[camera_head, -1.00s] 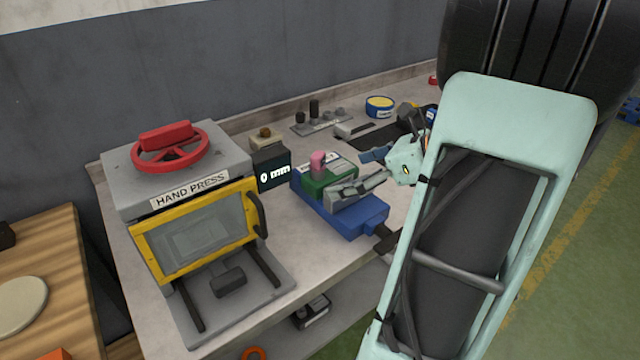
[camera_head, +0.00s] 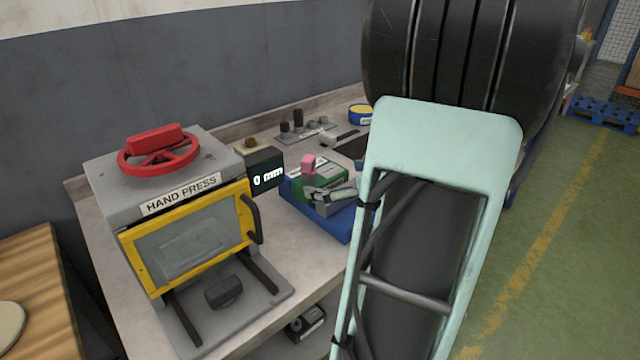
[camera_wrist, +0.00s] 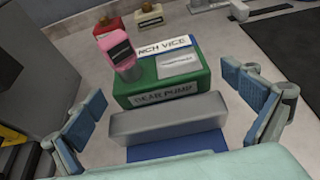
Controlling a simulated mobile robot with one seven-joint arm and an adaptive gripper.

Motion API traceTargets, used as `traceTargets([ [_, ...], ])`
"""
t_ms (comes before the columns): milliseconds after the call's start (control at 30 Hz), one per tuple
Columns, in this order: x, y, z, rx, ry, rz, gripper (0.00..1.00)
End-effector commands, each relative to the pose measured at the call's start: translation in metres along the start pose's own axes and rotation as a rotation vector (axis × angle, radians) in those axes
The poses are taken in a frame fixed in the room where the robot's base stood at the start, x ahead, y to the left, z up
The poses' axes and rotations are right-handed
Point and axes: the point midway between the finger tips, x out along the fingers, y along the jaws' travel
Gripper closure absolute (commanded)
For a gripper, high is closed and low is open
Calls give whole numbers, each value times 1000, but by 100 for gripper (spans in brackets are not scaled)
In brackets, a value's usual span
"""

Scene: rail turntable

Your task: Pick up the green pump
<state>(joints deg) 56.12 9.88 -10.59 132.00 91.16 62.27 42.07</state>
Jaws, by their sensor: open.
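The green pump (camera_wrist: 186,84) is a green block marked "GEAR PUMP" with a pink-topped knob (camera_wrist: 117,44). In the wrist view it sits at centre, behind a grey vice jaw (camera_wrist: 166,117). My gripper (camera_wrist: 172,108) is open in the wrist view, with blue-padded fingers at left and right, apart from the pump and nearer the camera.
A hand press (camera_head: 190,232) with a red wheel and yellow-framed door stands left of the vice. A "0 mm" display (camera_head: 268,173) is between them. A grey plate with dark knobs (camera_head: 300,130) and a yellow-blue round container (camera_head: 360,114) lie behind on the bench.

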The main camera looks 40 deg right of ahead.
Motion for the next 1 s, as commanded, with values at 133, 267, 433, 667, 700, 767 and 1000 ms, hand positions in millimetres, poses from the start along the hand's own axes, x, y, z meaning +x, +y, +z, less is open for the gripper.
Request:
traceTargets([
  [133, 23, 3, -7, 0, 2, 5, 0],
  [267, 40, 3, -7, 0, 2, 4, 0],
  [433, 49, 3, -5, -1, 1, 3, 0],
  [667, 48, 3, -5, -1, 1, 2, 7],
  [700, 48, 3, -5, 0, 1, 2, 11],
  [767, 48, 3, -5, 0, 1, 2, 18],
  [1000, 48, 3, -5, 0, 1, 2, 44],
])
